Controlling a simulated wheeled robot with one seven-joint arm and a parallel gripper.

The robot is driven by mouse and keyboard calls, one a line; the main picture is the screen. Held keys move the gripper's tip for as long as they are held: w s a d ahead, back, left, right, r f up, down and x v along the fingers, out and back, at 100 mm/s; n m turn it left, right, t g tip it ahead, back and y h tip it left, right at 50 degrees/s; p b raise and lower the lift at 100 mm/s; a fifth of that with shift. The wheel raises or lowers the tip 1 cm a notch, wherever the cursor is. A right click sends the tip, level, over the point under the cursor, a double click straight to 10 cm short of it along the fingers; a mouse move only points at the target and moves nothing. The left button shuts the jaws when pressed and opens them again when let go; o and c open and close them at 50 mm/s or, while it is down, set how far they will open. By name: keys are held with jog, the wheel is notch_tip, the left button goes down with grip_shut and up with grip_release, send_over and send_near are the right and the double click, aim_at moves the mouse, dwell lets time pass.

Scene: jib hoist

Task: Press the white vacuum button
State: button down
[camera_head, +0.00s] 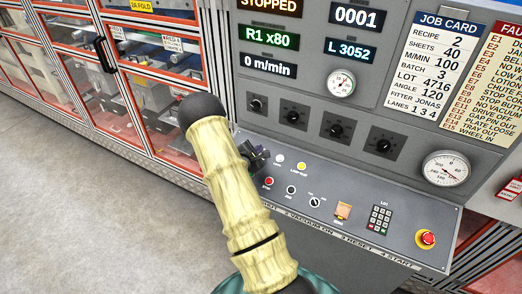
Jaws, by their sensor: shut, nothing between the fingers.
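A small pale, whitish button (280,158) sits on the sloping grey control panel (400,205), left of a yellow button (301,166). Its label is too small to read, so I cannot tell whether it is the vacuum button. My gripper (260,154) is dark, small and shut, just left of the pale button and partly hidden behind my pale yellow arm. I cannot tell whether it touches the panel. My arm hides the panel's left part, and any button there.
A red button (268,181), black button (291,189), selector (314,202), orange lit switch (343,210), keypad (380,217) and red emergency stop (428,238) share the panel. Several black knobs and a gauge (446,168) are above. Glazed orange-framed guards (140,75) stand left; grey floor is clear.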

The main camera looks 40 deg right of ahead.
jog(key=shift+r, duration=0.1)
jog(key=r+p, duration=0.1)
jog(key=a+r+p, duration=0.1)
jog(key=r, duration=0.1)
jog(key=a+r+p, duration=0.1)
jog(key=p, duration=0.1)
jog(key=shift+s+r, duration=0.4)
jog(key=shift+d+f, duration=0.1)
dwell(0.7)
